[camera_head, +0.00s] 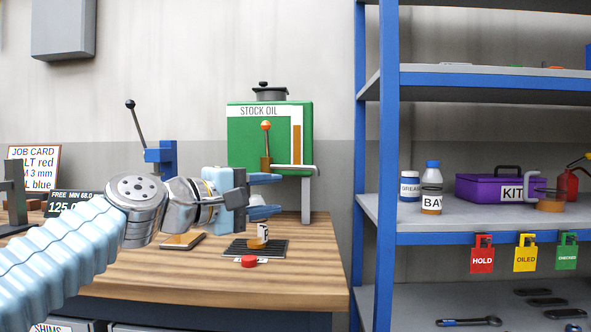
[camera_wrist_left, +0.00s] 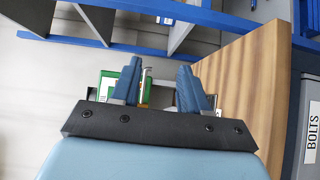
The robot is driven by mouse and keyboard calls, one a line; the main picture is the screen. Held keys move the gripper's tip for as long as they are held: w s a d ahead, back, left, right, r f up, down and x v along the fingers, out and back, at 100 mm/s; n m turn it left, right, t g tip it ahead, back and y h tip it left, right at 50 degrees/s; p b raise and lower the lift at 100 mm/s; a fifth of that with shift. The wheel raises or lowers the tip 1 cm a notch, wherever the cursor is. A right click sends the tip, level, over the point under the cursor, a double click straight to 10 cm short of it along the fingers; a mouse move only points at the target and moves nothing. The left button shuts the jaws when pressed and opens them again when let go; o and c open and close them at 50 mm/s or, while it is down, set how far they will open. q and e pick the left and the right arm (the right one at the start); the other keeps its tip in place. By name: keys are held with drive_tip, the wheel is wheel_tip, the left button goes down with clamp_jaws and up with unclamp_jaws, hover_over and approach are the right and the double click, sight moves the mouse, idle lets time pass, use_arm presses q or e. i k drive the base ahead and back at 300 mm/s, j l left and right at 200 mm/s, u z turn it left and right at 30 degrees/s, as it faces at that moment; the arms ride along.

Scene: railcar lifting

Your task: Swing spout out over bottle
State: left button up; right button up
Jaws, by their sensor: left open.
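The green STOCK OIL tank (camera_head: 240,135) stands at the back of the wooden bench. Its grey spout (camera_head: 296,170) shows at the tank's lower right, its end bent down at the right. A small bottle (camera_head: 262,240) with a white label and amber contents stands on a black grate (camera_head: 240,248) below my left gripper (camera_head: 266,195). The lower finger partly hides the bottle's top. My left gripper is open and empty, in front of the tank and left of the spout's end. In the left wrist view its fingers (camera_wrist_left: 157,85) are apart, with the green tank (camera_wrist_left: 108,86) beyond. My right gripper is not seen.
An orange-knobbed lever (camera_head: 266,145) stands before the tank. A blue press (camera_head: 160,155) is at the left. Blue-framed shelves (camera_head: 385,180) rise right of the bench. The bench front (camera_head: 200,275) is clear.

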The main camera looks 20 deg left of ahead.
sight(267, 166)
drive_tip(key=i+j, duration=0.35)
drive_tip(key=i, duration=0.15)
drive_tip(key=i+j, duration=0.35)
drive_tip(key=i, duration=0.15)
